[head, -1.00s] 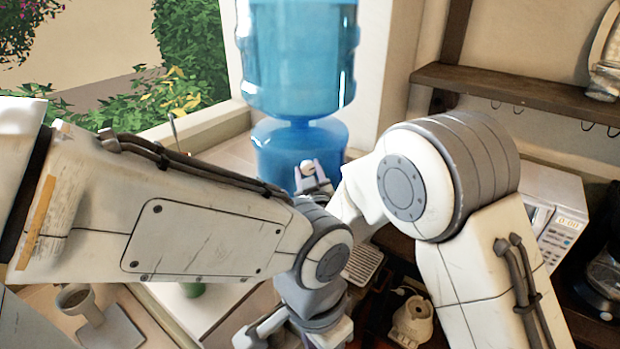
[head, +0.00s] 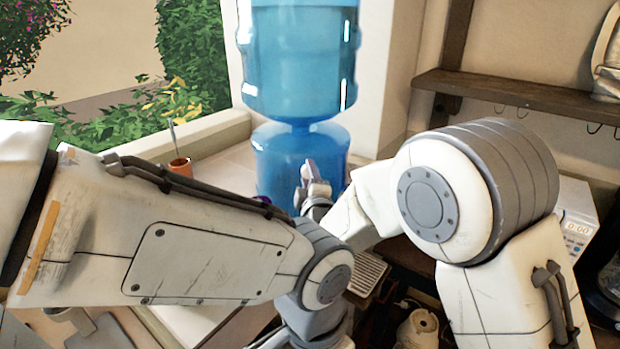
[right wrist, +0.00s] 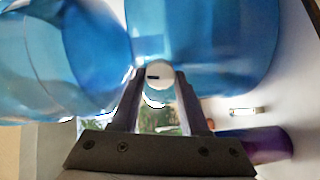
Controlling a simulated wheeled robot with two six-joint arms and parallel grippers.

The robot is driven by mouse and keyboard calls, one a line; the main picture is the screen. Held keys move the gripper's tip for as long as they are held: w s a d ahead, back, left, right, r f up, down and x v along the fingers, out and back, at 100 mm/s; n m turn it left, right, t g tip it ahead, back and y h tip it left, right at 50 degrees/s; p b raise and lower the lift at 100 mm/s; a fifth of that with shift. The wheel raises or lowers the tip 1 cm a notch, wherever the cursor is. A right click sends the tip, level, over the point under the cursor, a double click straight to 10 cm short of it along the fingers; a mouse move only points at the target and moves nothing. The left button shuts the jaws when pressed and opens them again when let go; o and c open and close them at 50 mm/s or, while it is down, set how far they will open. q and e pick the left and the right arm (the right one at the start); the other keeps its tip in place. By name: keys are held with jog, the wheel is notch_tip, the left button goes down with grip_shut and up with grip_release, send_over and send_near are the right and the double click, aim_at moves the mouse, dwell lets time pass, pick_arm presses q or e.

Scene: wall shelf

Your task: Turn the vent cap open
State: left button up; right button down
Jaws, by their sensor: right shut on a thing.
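The vent cap (right wrist: 159,74) is a small round white knob with a short dark mark, on the blue water container. It sits between the fingertips of my right gripper (right wrist: 158,78) in the right wrist view, and the gripper is shut on it. In the head view my right gripper (head: 309,172) is at the front of the lower blue container (head: 285,165), and its fingers hide the cap. My left gripper (head: 300,338) is at the bottom edge of the head view, mostly cut off, so its jaws are unclear.
A large blue water bottle (head: 298,60) stands above the lower container. An orange cup (head: 180,166) with a stick is on the sill to the left. A purple object (right wrist: 262,146) is close beside the right gripper. A dark shelf (head: 520,97) is at the right.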

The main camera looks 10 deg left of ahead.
jog(key=n, duration=0.5)
jog(key=shift+a+f, duration=0.1)
dwell(0.5)
jog(key=shift+c, duration=2.1)
grip_release()
